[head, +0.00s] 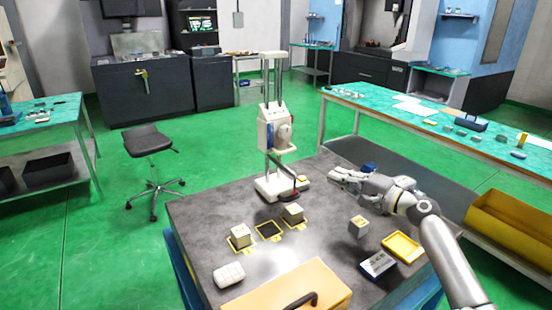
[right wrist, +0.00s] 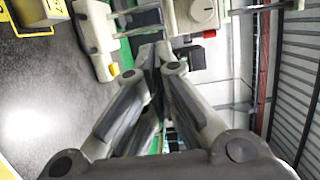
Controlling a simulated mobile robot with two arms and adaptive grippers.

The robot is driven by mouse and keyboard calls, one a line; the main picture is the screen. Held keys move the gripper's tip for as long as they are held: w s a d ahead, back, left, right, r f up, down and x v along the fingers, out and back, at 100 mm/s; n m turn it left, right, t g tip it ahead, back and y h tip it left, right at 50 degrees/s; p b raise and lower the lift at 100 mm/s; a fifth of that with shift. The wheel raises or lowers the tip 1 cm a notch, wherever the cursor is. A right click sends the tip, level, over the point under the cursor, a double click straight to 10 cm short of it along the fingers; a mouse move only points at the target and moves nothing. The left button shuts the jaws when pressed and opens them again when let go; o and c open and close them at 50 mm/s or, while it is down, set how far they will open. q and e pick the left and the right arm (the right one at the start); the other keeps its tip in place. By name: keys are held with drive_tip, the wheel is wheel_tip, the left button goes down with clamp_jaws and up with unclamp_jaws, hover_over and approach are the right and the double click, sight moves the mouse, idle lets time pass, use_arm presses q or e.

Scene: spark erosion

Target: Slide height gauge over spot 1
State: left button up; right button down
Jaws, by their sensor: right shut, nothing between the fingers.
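The height gauge (head: 274,140) is a white stand with two upright columns, a boxy head with a round dial, and a base on the far edge of the grey table. Three yellow-marked spots lie in front of it: the left one (head: 240,249) and the right one (head: 303,225) each carry a pale block, and the middle one (head: 269,230) is bare. I cannot read which is spot 1. My right gripper (head: 336,174) is shut and empty, right of the gauge base and apart from it. The gauge head also shows in the right wrist view (right wrist: 204,14). My left gripper is out of view.
On the table (head: 205,215) are a white box (head: 229,275), a loose block (head: 359,226), a yellow tray (head: 402,246), a dark-and-white box (head: 378,265) and an orange case (head: 290,290). A blue item (head: 368,168) lies beyond my right gripper. A stool (head: 148,142) stands left behind.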

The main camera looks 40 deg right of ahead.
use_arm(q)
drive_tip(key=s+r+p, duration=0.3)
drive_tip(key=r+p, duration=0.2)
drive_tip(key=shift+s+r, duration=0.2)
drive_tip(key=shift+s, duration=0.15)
use_arm(e)
drive_tip(key=w+a, duration=0.5)
drive_tip(key=w, duration=0.4)
drive_tip(key=shift+w+r, duration=0.25)
drive_tip(key=shift+w, duration=0.1)
drive_tip(key=shift+a, duration=0.1)
